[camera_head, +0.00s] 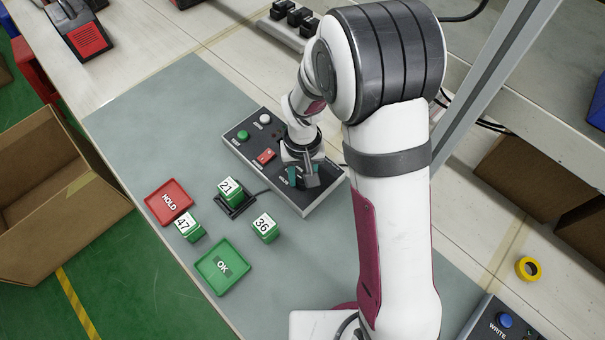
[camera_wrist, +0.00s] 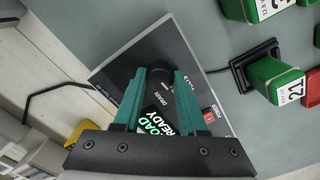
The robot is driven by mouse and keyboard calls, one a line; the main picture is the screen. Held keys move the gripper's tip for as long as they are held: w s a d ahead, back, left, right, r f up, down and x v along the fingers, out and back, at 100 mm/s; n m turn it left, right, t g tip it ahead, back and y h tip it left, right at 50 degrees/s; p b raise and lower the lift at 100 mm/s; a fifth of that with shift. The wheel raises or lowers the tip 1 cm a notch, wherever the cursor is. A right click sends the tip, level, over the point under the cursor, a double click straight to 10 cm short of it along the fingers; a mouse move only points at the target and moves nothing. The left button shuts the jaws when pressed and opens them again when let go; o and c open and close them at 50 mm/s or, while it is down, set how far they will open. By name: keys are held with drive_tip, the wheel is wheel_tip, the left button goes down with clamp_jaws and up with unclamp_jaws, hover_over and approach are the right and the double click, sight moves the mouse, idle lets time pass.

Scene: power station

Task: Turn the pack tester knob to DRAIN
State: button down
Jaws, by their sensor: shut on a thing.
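The pack tester (camera_head: 240,152) is a box with a dark panel on the grey mat. It also shows in the wrist view (camera_wrist: 112,82), with a DRAIN label and a LOAD READY display between my fingers. My gripper (camera_head: 303,178) is over the right end of the panel, pointing down. In the wrist view its teal fingertips (camera_wrist: 163,72) are shut on the dark knob (camera_wrist: 160,71), which is partly hidden between them. The knob's pointer is not clear, so I cannot tell which setting it is at. In the head view my gripper hides the knob.
Green pack 21 (camera_head: 231,190) sits in a black cradle (camera_head: 238,208) cabled to the tester. Packs 47 (camera_head: 187,228) and 36 (camera_head: 265,229) stand nearby on the mat. A red HOLD tray (camera_head: 160,208) and a green OK tray (camera_head: 216,276) lie near the mat's edge.

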sight(302, 179)
drive_tip(key=m, duration=0.5)
drive_tip(key=shift+m, duration=2.5)
drive_tip(key=shift+c, duration=2.3)
unclamp_jaws()
drive_tip(key=shift+r, duration=0.15)
wheel_tip(302, 179, up, 16)
drive_tip(key=shift+f, duration=0.2)
